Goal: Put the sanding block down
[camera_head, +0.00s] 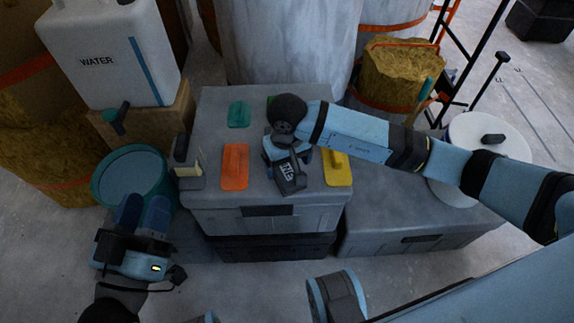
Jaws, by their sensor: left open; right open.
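Several flat coloured pieces lie on the grey lidded case (210,205): an orange one (235,166), a green one (238,114), a yellow one (337,166) and another green one, mostly hidden behind my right arm. I cannot tell which piece is the sanding block. A black-and-cream block-like object (189,172) stands at the case's left edge. My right gripper (288,178) is open above the case, between the orange and yellow pieces, pointing down; its fingertips are partly hidden and I see nothing held. My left gripper (143,211) is open and empty in front of the teal bucket (172,188).
A white water container (110,60) with a spigot stands on a wooden box at the left. Large grey drums (290,45) stand behind the case. A lower grey case (400,215) and a white round bucket (490,130) are at the right. Floor shows in front.

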